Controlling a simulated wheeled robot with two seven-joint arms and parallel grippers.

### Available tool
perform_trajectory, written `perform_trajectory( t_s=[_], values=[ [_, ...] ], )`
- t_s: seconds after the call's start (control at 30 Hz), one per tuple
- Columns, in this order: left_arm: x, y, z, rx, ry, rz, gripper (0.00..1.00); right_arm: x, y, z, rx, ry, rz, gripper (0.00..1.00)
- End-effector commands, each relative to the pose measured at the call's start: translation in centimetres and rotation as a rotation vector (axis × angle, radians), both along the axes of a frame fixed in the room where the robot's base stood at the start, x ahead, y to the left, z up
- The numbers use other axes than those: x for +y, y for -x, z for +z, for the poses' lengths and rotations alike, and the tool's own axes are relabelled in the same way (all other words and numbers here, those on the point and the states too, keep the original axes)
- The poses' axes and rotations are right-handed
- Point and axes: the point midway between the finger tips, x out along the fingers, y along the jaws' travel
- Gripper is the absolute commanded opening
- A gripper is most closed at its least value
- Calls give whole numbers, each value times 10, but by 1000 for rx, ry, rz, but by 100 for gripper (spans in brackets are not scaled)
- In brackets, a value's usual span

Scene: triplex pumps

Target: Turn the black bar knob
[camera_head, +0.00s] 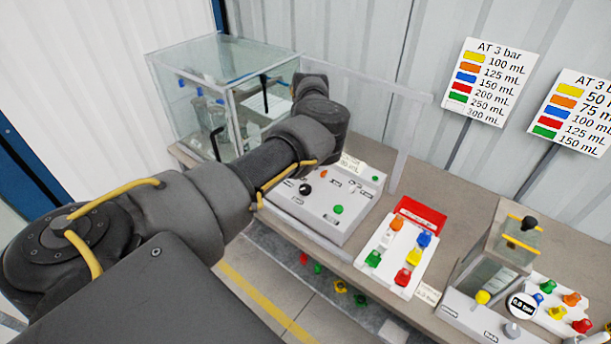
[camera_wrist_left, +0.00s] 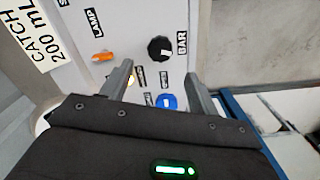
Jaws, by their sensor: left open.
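In the left wrist view, the black bar knob (camera_wrist_left: 160,48) is round with a pale pointer mark and sits on a white panel (camera_wrist_left: 75,12) next to the label BAR. My left gripper (camera_wrist_left: 158,72) is open and empty. Its two fingers reach toward the panel on either side of the line to the knob, and the knob shows beyond the tips, apart from them. In the head view, my left arm hides the gripper. A black knob (camera_head: 305,188) shows there on a white box (camera_head: 350,221); I cannot tell if it is the same knob.
Near the bar knob are an orange lamp lever (camera_wrist_left: 103,56), a blue knob (camera_wrist_left: 166,101) and a yellow light. In the head view, a glass case (camera_head: 215,60) stands at the back left.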

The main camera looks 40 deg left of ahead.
Motion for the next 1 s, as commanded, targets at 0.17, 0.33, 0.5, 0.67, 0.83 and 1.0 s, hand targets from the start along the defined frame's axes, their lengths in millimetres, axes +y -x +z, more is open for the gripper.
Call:
perform_trajectory(
  t_s=[0.17, 0.33, 0.5, 0.67, 0.83, 1.0],
  values=[
    [0, -1, 21, -3, 0, 1, 61, 0, 0, -4, 0, 0, 0, 36],
    [-1, 0, 27, 0, 0, -1, 61, 0, 0, -4, 0, 0, 0, 36],
    [0, 0, 28, 0, 0, -2, 61, 0, 0, -4, 0, 0, 0, 36],
    [0, 0, 28, 0, 0, -2, 61, 0, 0, -4, 0, 0, 0, 36],
    [0, 0, 27, 0, 0, -1, 61, 0, 0, -4, 0, 0, 0, 36],
    [3, 2, 27, 1, 0, 4, 61, 0, -6, -4, -8, 0, 0, 36]
  ],
)
